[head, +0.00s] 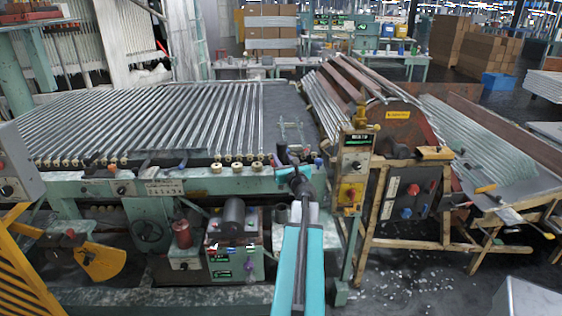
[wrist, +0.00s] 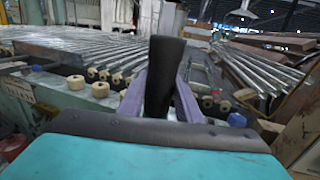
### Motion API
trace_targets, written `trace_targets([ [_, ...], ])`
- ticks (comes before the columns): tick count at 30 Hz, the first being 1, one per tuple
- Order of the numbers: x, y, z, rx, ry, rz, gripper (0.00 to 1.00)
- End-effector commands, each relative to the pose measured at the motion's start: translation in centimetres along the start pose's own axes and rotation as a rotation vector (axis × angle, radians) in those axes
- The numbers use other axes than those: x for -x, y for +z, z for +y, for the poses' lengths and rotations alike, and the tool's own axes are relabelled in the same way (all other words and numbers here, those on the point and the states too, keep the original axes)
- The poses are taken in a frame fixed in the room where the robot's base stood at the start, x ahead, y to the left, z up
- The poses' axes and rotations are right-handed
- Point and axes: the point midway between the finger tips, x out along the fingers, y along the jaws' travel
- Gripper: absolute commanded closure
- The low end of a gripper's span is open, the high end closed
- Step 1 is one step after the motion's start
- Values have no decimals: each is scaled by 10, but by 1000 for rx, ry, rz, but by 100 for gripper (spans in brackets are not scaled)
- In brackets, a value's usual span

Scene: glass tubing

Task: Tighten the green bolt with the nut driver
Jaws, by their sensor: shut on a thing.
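My gripper (head: 299,184) is at the front edge of the glass tubing machine, right of centre in the head view. In the wrist view its two purple fingers (wrist: 160,92) are shut on the black handle of the nut driver (wrist: 164,70), which stands nearly upright between them. The driver's working tip cannot be seen in the wrist view. I cannot make out the green bolt in either view, and I cannot tell whether the driver touches anything.
Glass tubes (head: 180,120) lie in rows on the machine bed, with cream rollers (head: 217,167) along its front edge. A control post (head: 352,178) stands close right of my gripper. A grey cylinder (head: 234,216) sits on a teal box at lower left.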

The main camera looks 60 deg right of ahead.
Motion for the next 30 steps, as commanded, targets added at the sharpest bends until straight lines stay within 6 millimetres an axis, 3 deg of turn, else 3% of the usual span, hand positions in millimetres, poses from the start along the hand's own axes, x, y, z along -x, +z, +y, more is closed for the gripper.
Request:
trace_targets([
  [6,0,16,0,0,0,-3,100],
  [21,0,17,3,-1,5,-2,100],
  [26,-2,15,18,1,33,-2,100],
  [30,-4,12,48,4,91,-2,100],
])
